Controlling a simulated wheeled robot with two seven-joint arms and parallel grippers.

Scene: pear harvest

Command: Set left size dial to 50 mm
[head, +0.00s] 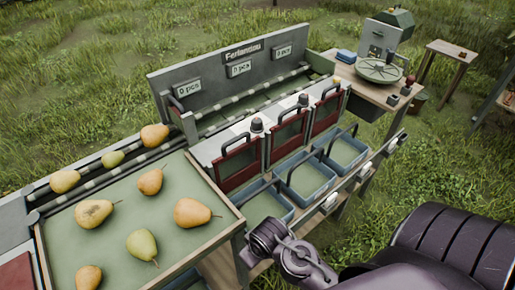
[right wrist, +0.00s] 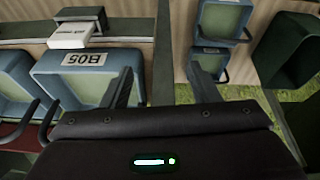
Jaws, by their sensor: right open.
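The sorting station has three red-fronted gates in a row. A dark round knob (head: 257,124) stands on top of the left gate (head: 238,163); it may be the left size dial, but its markings are too small to read. Similar knobs stand on the middle gate (head: 303,100) and right gate (head: 337,83). My right gripper (right wrist: 163,85) has its two fingers apart with nothing between them. In the head view, my right arm reaches in from the lower right, with its end in front of the blue bins and apart from the knobs. My left gripper is not in view.
Blue bins (head: 264,205) stand before the gates; one labelled B05 (right wrist: 88,60) is close to my right gripper. A green tray (head: 112,222) with several pears is at left. The back panel (head: 212,77) shows "0 pcs" signs. A scale (head: 380,70) stands at the back right.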

